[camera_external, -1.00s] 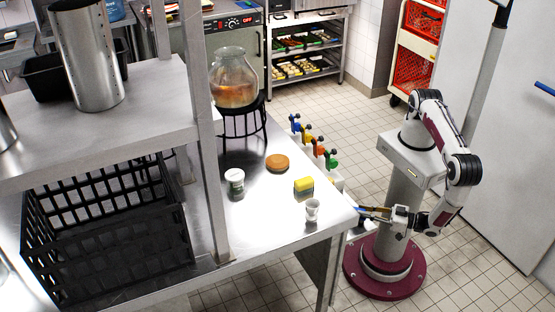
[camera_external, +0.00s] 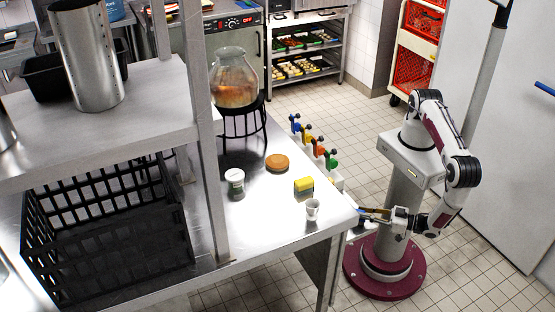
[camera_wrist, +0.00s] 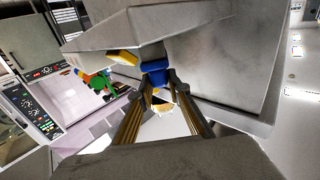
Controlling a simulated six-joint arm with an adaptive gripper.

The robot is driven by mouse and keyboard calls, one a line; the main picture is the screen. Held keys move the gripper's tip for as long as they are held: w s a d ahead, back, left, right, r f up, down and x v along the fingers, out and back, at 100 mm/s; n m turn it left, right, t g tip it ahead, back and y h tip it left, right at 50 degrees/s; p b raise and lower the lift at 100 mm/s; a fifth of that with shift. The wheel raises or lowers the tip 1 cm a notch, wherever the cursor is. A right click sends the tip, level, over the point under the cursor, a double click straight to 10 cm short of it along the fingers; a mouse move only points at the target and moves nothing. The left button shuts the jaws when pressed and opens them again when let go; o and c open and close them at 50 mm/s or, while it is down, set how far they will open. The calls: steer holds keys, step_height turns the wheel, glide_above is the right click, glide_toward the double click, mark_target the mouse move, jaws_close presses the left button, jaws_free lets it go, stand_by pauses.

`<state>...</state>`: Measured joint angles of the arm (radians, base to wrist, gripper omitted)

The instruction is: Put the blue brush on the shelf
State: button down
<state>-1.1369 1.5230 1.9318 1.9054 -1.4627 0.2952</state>
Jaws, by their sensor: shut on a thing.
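My gripper (camera_external: 375,212) is at the front right corner of the steel counter, low beside its edge. In the wrist view its two brown fingers (camera_wrist: 158,82) close around a blue piece, which I take as the blue brush (camera_wrist: 155,75). Most of the brush is hidden by the fingers, and its bristles cannot be told clearly. The metal shelf (camera_external: 120,135) stands above the counter at the left, far from my gripper.
On the counter (camera_external: 255,215) are a yellow sponge (camera_external: 304,187), a small cup (camera_external: 312,209), a white-lidded jar (camera_external: 235,182), a round brown disc (camera_external: 277,163) and a glass jar on a stand (camera_external: 233,80). A steel cylinder (camera_external: 88,55) stands on the shelf. A black crate (camera_external: 105,240) sits beneath it.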

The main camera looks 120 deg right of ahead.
steer(key=shift+f, duration=0.15)
steer(key=c, duration=1.8)
jaws_free()
steer(key=shift+s+a, duration=0.15)
steer(key=shift+a, duration=0.05)
steer(key=shift+v, duration=5.75)
